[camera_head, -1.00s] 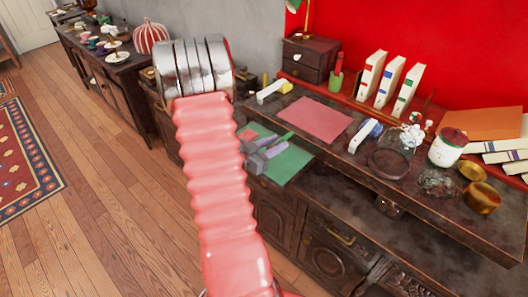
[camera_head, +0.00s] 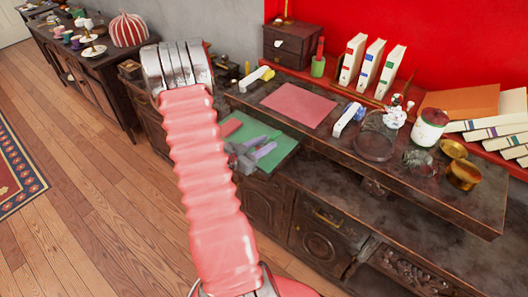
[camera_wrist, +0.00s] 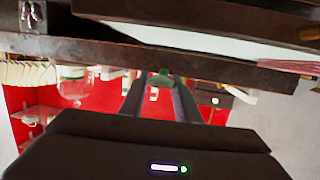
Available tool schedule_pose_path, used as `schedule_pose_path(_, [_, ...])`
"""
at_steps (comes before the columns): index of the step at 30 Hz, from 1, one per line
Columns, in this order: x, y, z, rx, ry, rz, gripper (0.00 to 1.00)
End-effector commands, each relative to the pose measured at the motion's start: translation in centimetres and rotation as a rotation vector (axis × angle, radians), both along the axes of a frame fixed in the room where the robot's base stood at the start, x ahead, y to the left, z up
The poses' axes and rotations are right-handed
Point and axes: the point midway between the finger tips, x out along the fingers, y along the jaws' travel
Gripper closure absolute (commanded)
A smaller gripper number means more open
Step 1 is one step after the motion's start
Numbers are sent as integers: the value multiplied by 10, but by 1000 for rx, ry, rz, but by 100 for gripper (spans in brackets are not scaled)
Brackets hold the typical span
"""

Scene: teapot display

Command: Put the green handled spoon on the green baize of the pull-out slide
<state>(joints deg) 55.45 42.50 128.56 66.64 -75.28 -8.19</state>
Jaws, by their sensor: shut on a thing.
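The green baize (camera_head: 283,151) covers the pull-out slide at the left end of the dark desk in the head view. My gripper (camera_head: 266,147) is over the baize, its grey fingers reaching right. It is shut on the green handled spoon (camera_head: 260,139), of which only a bit of dark green handle shows beside the fingers. In the wrist view a small green part of the spoon (camera_wrist: 160,79) shows between the tips of my gripper (camera_wrist: 160,88). The rest of the spoon is hidden. I cannot tell whether it touches the baize.
A small red item (camera_head: 229,127) lies on the left part of the baize. A pink mat (camera_head: 298,104) and a white-and-blue item (camera_head: 347,119) lie on the desk top above. A green cup (camera_head: 318,67) stands behind. Bare baize shows right of my gripper.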

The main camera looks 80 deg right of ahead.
Motion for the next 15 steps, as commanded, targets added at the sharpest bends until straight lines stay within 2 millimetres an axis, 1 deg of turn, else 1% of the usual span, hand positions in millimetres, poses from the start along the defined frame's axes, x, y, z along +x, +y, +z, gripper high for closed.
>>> schedule_pose_path(3, [0,0,-5,-1,1,0,92])
schedule_pose_path(12, [0,0,-5,-1,1,-1,92])
schedule_pose_path(15, [0,0,-10,0,0,-1,92])
